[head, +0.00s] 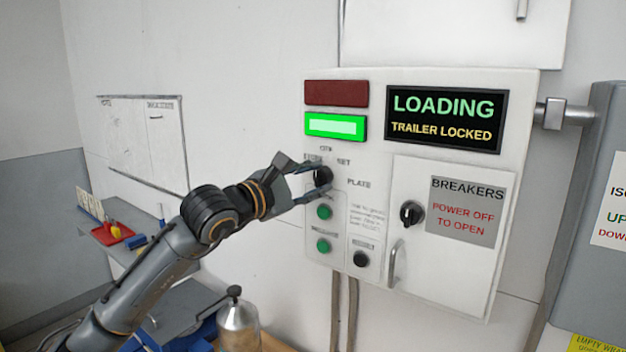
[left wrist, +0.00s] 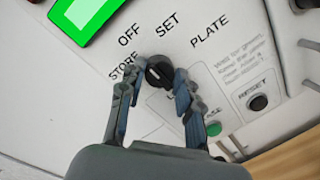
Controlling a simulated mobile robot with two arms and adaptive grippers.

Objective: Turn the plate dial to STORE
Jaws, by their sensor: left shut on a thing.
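The plate dial (head: 323,176) is a small black knob on the white control box (head: 325,253). The labels OFF, SET and STORE stand around it, with PLATE off to the right. My left gripper (head: 312,179) is shut on the dial, one finger on each side. The left wrist view shows the dial (left wrist: 158,72) between the blue-padded fingertips of the left gripper (left wrist: 155,80). A small pale mark shows on the dial's face, but I cannot tell surely which label it points at. My right gripper is not in view.
The display (head: 446,119) reads LOADING, TRAILER LOCKED. A lit green lamp (head: 336,126) sits under a dark red one (head: 336,93). Green buttons (head: 323,212) lie below the dial, near a black button (head: 361,259). The breaker door (head: 455,270) has a black knob and a handle.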

